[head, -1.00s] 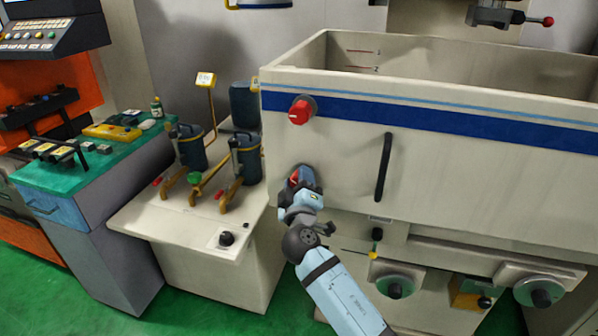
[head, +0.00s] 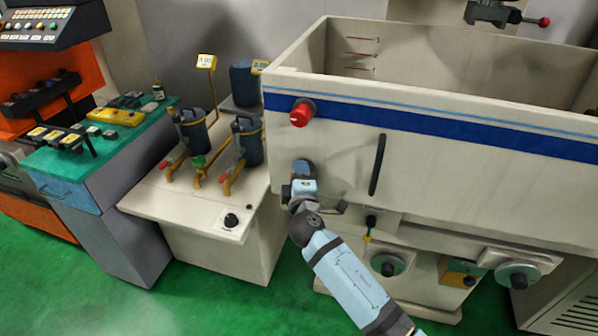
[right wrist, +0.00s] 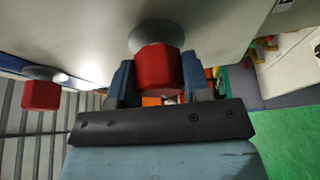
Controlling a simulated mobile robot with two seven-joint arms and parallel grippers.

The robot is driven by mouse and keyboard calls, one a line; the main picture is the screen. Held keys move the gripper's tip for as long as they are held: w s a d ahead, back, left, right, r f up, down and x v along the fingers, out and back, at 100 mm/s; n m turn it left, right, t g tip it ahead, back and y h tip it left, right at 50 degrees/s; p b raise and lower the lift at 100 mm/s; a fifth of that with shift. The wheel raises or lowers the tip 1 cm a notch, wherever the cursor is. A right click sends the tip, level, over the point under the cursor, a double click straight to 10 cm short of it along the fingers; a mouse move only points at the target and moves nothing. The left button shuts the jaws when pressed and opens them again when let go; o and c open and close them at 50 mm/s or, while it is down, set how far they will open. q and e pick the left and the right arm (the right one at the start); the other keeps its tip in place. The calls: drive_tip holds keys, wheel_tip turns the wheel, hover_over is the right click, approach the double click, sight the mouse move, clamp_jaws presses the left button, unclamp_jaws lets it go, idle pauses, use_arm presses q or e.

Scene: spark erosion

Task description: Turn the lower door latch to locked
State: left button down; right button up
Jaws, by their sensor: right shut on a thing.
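The upper door latch (head: 301,113), a red knob, sits on the blue stripe at the left end of the beige tank front. My right gripper (head: 302,168) is at the lower door latch, below it on the same panel. In the head view the gripper hides the lower latch. In the right wrist view the lower latch (right wrist: 158,68) is a red faceted knob on a grey round base, between the fingers of my right gripper (right wrist: 163,80), which is shut on it. The upper latch (right wrist: 42,94) shows to the left there. My left gripper is not in view.
A dark vertical handle (head: 377,165) stands on the tank front to the right of my gripper. A beige side table (head: 190,215) with dark cylinders and yellow pipes stands to the left. Round dials (head: 388,265) sit below the tank.

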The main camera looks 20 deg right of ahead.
drive_tip(key=shift+d+r, duration=0.1)
drive_tip(key=o, duration=0.9)
drive_tip(key=shift+o, duration=0.2)
drive_tip(key=shift+s+f, duration=0.2)
drive_tip(key=shift+s, duration=0.15)
drive_tip(key=b+v, duration=0.3)
drive_tip(key=v, duration=1)
drive_tip(key=shift+r, duration=0.1)
